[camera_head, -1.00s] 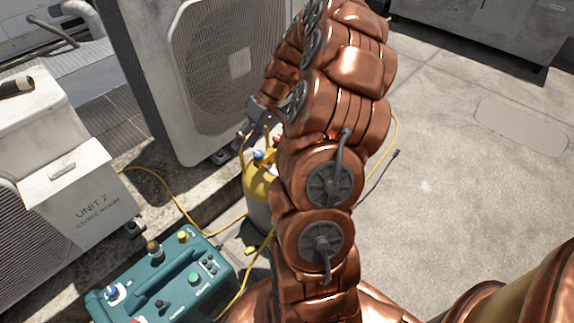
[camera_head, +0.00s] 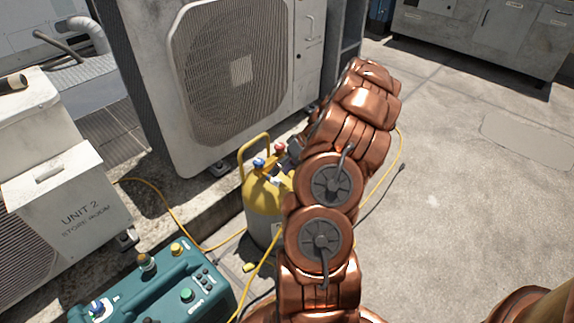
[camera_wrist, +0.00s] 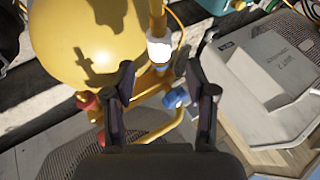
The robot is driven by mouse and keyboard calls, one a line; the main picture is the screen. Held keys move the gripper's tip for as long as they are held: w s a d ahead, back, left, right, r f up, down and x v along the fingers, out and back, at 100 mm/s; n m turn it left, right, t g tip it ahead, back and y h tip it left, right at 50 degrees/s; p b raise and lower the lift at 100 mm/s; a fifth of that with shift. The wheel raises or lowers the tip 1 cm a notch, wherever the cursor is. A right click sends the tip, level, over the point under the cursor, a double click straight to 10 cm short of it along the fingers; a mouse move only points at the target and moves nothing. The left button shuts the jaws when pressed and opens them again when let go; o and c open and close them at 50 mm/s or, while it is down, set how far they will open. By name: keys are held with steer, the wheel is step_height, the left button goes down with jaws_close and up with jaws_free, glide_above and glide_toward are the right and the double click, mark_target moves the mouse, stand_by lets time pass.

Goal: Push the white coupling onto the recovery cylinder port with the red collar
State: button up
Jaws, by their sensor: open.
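The yellow recovery cylinder (camera_head: 262,207) stands left of my arm in the head view, with a blue knob (camera_head: 259,163) and a red knob (camera_head: 279,148) on top. In the wrist view the cylinder (camera_wrist: 75,45) fills the upper left. A red part (camera_wrist: 87,101) is left of my fingers; whether it is a knob or a collar I cannot tell. A blue knob (camera_wrist: 176,97) is by the right finger. The white coupling (camera_wrist: 159,48), with a blue band below it, shows just beyond my open gripper (camera_wrist: 160,66), between the fingertips. The gripper is mostly hidden in the head view.
A teal machine (camera_head: 165,285) sits at the lower left, with yellow hoses running to the cylinder area. A large condenser (camera_head: 235,75) stands behind, and the UNIT 2 box (camera_head: 70,205) is at left. The floor at right (camera_head: 480,190) is clear.

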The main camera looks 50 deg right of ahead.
steer(key=shift+b+x, duration=0.35)
steer(key=shift+x, duration=1.65)
jaws_close()
